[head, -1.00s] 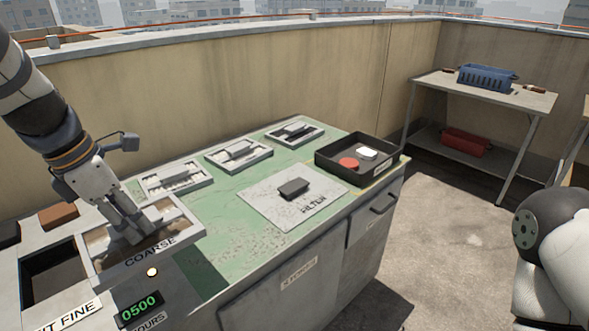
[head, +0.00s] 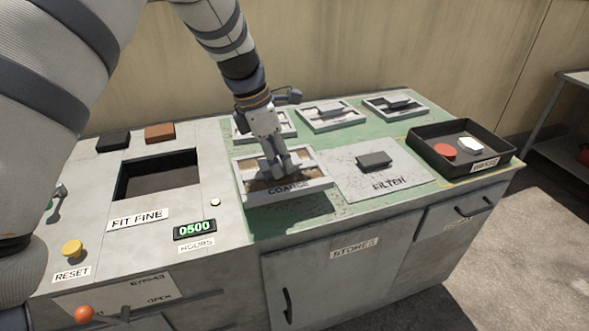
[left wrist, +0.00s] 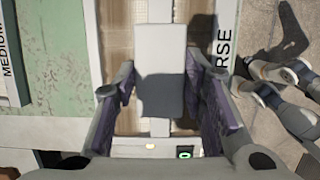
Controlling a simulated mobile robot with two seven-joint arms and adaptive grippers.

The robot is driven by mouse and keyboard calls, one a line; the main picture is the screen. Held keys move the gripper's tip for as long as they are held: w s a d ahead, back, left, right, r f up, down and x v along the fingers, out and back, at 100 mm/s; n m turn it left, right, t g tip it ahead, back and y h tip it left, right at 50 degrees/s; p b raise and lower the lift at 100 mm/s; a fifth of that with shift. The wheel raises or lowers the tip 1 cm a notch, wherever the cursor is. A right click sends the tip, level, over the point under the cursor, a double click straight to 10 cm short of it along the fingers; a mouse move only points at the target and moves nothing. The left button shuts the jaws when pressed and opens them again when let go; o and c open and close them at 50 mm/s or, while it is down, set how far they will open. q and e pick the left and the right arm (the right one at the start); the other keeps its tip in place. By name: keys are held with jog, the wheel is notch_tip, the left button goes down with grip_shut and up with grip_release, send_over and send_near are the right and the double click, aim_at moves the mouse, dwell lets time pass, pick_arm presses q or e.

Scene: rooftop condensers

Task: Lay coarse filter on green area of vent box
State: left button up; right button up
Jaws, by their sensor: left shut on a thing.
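The coarse filter is a pale frame labelled COARSE (head: 316,186) with a brown mesh and a grey grip block (left wrist: 161,66) across its middle. My left gripper (head: 277,168) is shut on the grip block, with one finger on each side in the left wrist view. The filter is held over the green area (head: 262,222) of the vent box top, left of the FILTER plate. Its shadow falls on the green below its front edge, so it looks slightly raised. Grey jointed parts (left wrist: 285,76) at the right of the left wrist view may be my right gripper; its jaws are unclear.
The FILTER plate (head: 350,184) with a dark block lies right of the held filter. A black tray (head: 427,161) holds red and white pieces. Several framed filters (head: 331,115) lie behind. A dark opening (head: 158,178), dark and brown blocks, and a reset button (head: 72,248) are left.

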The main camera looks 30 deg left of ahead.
aim_at(284, 172)
pick_arm(q)
jog(key=shift+w+f, duration=0.7)
jog(key=shift+f, duration=0.1)
jog(key=shift+x, duration=1.75)
pick_arm(e)
jog(key=shift+s+f, duration=0.5)
pick_arm(q)
jog(key=shift+a+b, duration=0.2)
jog(key=shift+b, duration=0.1)
jog(key=shift+f, duration=0.2)
jog(key=o, duration=1.3)
jog(key=p+v, duration=0.1)
jog(key=v, duration=1.1)
jog(key=shift+s+r, duration=0.15)
jog(key=shift+r, duration=0.05)
pick_arm(e)
jog(key=shift+w+r, duration=0.8)
